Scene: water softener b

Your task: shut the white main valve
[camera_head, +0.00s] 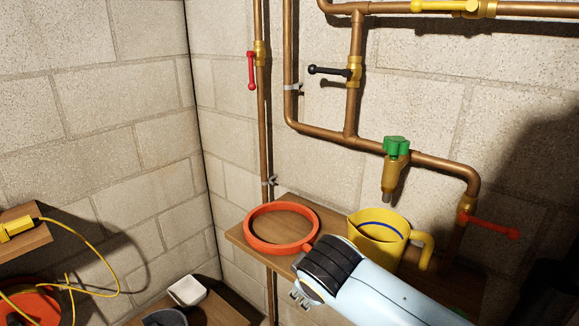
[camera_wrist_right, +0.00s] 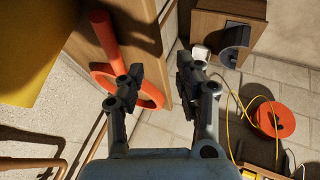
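I see no white valve in either view. The pipes on the wall carry valves with a red handle (camera_head: 251,70), a black handle (camera_head: 330,70), a yellow handle (camera_head: 445,6), a green knob (camera_head: 396,148) and an orange-red handle (camera_head: 490,226). My left gripper is not in view.
A lower wooden surface (camera_head: 222,308) holds a small white container (camera_head: 187,291). Left are a yellow plug (camera_head: 16,229), its cable and an orange reel (camera_head: 35,303).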

